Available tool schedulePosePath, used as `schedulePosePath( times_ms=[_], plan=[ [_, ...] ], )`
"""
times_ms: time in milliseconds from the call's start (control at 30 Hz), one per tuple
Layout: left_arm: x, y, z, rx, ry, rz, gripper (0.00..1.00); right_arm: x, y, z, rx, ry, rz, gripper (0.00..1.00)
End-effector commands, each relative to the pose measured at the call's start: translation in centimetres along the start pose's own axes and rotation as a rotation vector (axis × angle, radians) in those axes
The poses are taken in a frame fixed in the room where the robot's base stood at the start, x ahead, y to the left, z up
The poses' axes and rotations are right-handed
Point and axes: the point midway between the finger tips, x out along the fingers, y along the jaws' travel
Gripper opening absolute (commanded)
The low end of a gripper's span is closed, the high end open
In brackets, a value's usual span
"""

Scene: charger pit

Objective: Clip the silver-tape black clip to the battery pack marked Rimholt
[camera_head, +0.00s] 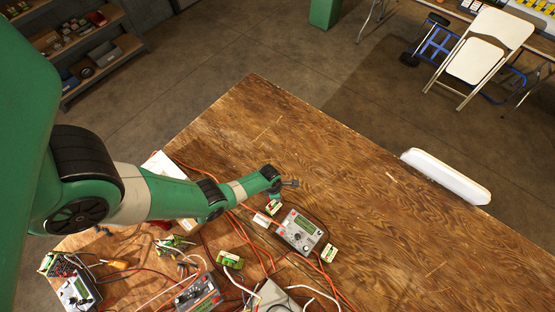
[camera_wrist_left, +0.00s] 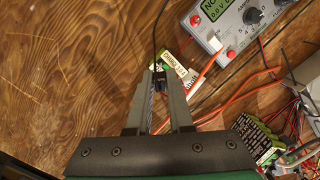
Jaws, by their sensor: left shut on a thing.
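My left gripper (camera_head: 290,184) reaches in over the wooden table. In the left wrist view its fingers (camera_wrist_left: 160,84) are shut on a small black clip (camera_wrist_left: 159,79), with a dark lead running up from it. I cannot make out tape on the clip. A battery pack with a pale printed label (camera_wrist_left: 173,64) lies just beyond the fingertips; I cannot tell whether the clip touches it. In the head view several small green-and-white packs (camera_head: 230,259) (camera_head: 329,253) lie around the chargers. The name Rimholt is not readable on any. My right gripper is not in view.
A grey charger with a dial (camera_head: 300,232) stands close to my left gripper; another charger (camera_head: 198,293) is at the front. Red and white leads tangle over the front of the table (camera_head: 330,160). The table's back and right are mostly clear. A white long object (camera_head: 446,176) sits at the right edge.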

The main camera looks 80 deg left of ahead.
Motion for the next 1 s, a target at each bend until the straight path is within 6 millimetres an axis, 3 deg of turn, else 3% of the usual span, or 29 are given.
schedulePosePath(
  times_ms=[33,400,1000],
  plan=[
    [1.0,0.0,-0.1,0.000,0.000,0.000,0.00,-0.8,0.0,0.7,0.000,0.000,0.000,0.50],
    [4.1,0.0,-0.5,0.000,0.000,0.000,0.00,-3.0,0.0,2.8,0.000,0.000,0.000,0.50],
    [4.5,0.0,-0.5,0.000,0.000,0.000,0.00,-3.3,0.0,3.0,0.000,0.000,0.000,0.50]
  ],
)
